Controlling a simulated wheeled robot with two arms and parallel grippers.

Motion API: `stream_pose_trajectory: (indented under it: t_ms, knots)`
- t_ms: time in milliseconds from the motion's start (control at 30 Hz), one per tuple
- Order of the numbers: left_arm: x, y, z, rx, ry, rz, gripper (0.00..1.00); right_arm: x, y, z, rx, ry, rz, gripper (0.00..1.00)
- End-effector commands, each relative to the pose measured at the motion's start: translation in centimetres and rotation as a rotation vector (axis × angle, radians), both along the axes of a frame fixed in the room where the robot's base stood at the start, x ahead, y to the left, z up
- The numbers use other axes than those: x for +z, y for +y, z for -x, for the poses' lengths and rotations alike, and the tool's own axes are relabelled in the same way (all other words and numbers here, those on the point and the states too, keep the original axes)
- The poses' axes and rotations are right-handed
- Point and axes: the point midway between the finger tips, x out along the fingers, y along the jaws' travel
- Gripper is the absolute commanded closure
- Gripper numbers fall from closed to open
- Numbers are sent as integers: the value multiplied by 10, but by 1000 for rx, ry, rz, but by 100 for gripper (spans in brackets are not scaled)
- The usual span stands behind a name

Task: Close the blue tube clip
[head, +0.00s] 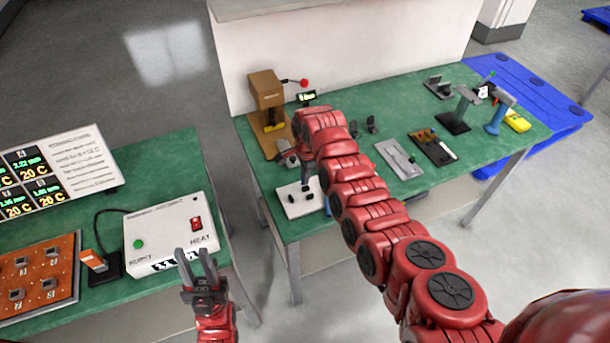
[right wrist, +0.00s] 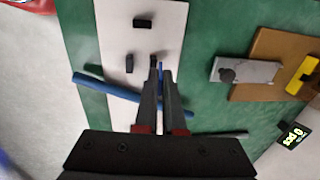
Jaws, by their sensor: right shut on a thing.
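The white board (right wrist: 115,40) lies flat on the green bench, with small black blocks (right wrist: 143,23) on it; in the head view the board (head: 290,207) is partly under my right arm. A blue tube (right wrist: 120,92) crosses the board and passes behind the fingers. My right gripper (right wrist: 161,74) points down at the board, its fingers close together on a thin blue piece (right wrist: 161,72), seemingly the blue tube clip, mostly hidden between them. In the head view my right gripper (head: 306,183) is small and partly covered by its wrist. My left gripper (head: 194,257) is open and empty by the heater box.
A wooden fixture (head: 267,98) with a red-knobbed lever stands behind the board. Grey and black fixtures (head: 400,160) lie to the right of my arm. The white heater box (head: 172,238) stands on the left bench. A floor gap separates the benches.

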Motion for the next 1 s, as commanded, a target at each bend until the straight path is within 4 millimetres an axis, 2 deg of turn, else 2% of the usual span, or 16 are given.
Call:
stream_pose_trajectory:
  t_ms: [600, 1000]
  knots:
    - [9, 0, 0, 0, 0, 0, 66, -1, -2, 7, -1, -140, -47, 100]
    - [-6, 0, 0, 0, 0, 0, 66, -8, -5, 16, -2, -302, -99, 100]
